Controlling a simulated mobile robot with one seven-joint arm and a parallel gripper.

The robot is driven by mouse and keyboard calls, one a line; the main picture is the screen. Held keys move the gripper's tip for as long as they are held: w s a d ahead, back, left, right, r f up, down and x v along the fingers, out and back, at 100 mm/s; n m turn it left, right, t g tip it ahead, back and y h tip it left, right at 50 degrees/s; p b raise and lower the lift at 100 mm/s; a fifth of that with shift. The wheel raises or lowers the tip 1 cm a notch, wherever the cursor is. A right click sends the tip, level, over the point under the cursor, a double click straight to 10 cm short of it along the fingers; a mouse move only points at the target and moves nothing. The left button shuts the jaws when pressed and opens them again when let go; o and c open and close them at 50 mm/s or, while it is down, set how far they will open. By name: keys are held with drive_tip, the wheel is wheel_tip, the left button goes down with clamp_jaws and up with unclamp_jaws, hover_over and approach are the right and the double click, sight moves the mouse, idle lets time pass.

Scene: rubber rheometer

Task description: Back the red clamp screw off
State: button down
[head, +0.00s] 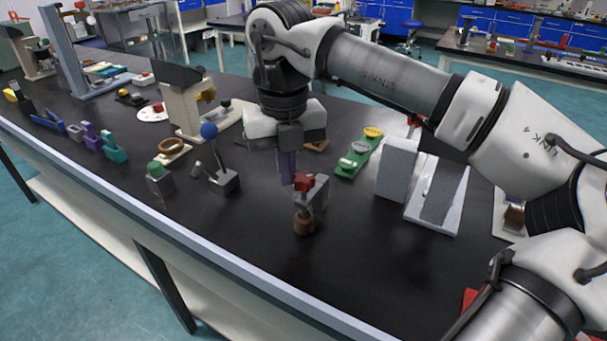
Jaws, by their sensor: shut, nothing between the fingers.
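The red clamp screw (303,181) shows as a red head on top of a small grey clamp (319,193) in the middle of the bench. A brown cylindrical piece (304,222) sits at the clamp's front, below the red head. My gripper (287,178) points down just behind and to the left of the red head, with its purple-grey fingers shut and empty. From this view I cannot tell whether the fingertips touch the clamp or stand behind it. The lower fingertips are partly hidden by the clamp.
A blue-ball lever (209,131) and a green-knobbed block (154,170) stand to the left. A green plate with yellow and pale parts (359,153) and a light grey block (397,167) stand to the right. The bench's front (250,290) is clear.

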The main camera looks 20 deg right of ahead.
drive_tip(key=n, duration=0.4)
drive_tip(key=shift+s+f+p, duration=0.15)
drive_tip(key=shift+s+p, duration=0.2)
drive_tip(key=shift+d, duration=0.1)
